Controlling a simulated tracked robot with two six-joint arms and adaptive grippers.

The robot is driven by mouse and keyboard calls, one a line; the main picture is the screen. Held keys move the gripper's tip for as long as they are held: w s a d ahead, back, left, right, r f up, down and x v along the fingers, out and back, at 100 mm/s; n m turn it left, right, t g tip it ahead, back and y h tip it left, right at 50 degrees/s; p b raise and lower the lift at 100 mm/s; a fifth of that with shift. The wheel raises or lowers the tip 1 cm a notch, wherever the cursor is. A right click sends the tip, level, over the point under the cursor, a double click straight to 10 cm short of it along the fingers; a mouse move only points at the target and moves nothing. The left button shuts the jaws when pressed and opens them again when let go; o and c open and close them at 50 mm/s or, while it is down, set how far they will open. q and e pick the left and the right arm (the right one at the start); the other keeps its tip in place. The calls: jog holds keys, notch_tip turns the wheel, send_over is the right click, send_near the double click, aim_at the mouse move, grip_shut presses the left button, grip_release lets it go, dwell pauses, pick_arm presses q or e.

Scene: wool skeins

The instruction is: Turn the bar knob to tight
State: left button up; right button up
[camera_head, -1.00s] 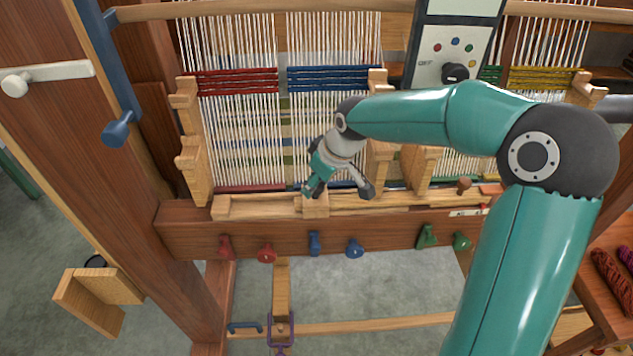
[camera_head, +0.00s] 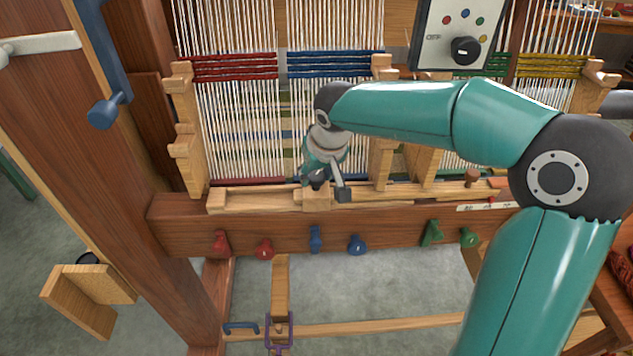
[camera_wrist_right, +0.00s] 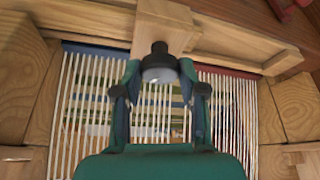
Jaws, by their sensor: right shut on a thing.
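My right gripper (camera_head: 328,189) is at the wooden block (camera_head: 316,203) on the front beam of the loom, left of the picture's middle. In the right wrist view its two fingers (camera_wrist_right: 160,78) are closed around a dark, knob-like thing (camera_wrist_right: 158,50) with a grey end, against the light wood. The fingers hide most of it in the head view; I cannot read its setting. A brown wooden knob (camera_head: 472,177) stands farther right on the bar, above a white label strip (camera_head: 485,207) with a small red mark. The label's writing is too small to read. My left gripper is not in view.
Red, blue and green pegs stick out along the front beam (camera_head: 390,230), below my right gripper. Warp threads (camera_head: 240,130) hang behind it. A control panel (camera_head: 462,30) with a black dial is at the top right. A wooden post (camera_head: 120,200) stands left.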

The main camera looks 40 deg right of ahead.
jog(key=m+h+b, duration=0.1)
jog(key=m+b, duration=0.1)
jog(key=m, duration=0.1)
jog(key=shift+w+a+f, duration=0.1)
jog(key=shift+f, duration=0.05)
jog(key=m+g+b, duration=0.1)
jog(key=m, duration=0.1)
jog(key=shift+m+h, duration=0.4)
jog(key=m+g+h+b, duration=0.1)
jog(key=m, duration=0.2)
jog(key=shift+w+a, duration=0.1)
jog(key=shift+w+r+m+g, duration=0.15)
jog(key=shift+m+g, duration=0.15)
jog(key=shift+m, duration=0.7)
jog(key=shift+s+r+m+g, duration=0.1)
jog(key=shift+m+g, duration=0.2)
jog(key=shift+m, duration=0.7)
jog(key=o, duration=1.1)
jog(key=shift+f, duration=0.1)
jog(key=v, duration=1.2)
jog(key=shift+w+a, duration=0.15)
